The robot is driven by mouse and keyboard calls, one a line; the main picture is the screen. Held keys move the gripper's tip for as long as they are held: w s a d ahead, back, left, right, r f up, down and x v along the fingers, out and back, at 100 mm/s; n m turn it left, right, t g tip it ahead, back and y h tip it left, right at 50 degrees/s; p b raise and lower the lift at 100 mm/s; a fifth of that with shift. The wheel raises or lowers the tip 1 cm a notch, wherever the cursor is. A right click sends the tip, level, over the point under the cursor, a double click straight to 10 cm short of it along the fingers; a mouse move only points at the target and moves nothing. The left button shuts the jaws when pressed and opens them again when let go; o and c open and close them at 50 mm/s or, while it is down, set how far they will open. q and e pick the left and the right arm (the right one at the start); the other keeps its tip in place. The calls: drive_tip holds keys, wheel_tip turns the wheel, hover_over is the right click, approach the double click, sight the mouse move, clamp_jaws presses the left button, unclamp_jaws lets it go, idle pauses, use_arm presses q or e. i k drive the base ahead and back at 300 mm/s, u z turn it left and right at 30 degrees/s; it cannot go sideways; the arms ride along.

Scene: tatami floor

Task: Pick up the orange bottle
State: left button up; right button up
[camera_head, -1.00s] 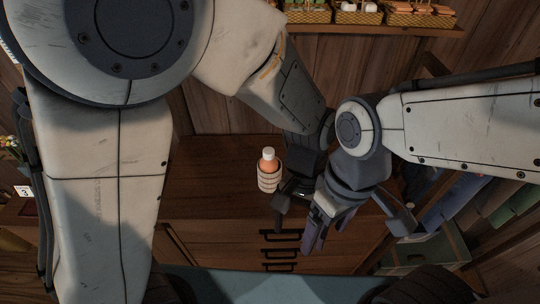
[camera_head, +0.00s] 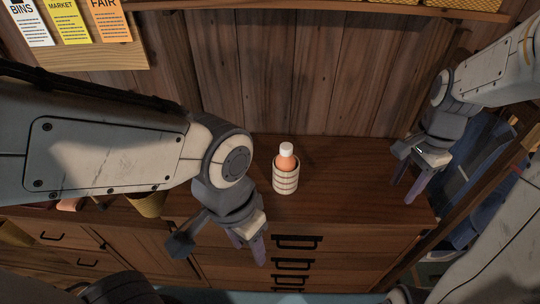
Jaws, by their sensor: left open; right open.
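The orange bottle (camera_head: 287,161) has a white cap and stands upright in a pale ribbed holder (camera_head: 285,183) on top of a wooden drawer cabinet (camera_head: 345,185). The holder hides its lower part. My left gripper (camera_head: 222,252) is open and empty, pointing down in front of the cabinet, to the left of the bottle and nearer to me. My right gripper (camera_head: 408,178) is open and empty at the cabinet's right end, well apart from the bottle.
A wooden plank wall (camera_head: 300,75) rises behind the cabinet. A shelf (camera_head: 340,6) with baskets runs above, and a board with posters (camera_head: 75,22) hangs at upper left. The cabinet top around the bottle looks clear. Dark drawer handles (camera_head: 296,242) stick out in front.

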sight(285, 161)
drive_tip(key=u, duration=3.4)
drive_tip(key=k, duration=1.3)
drive_tip(key=z, duration=1.8)
drive_tip(key=i, duration=0.5)
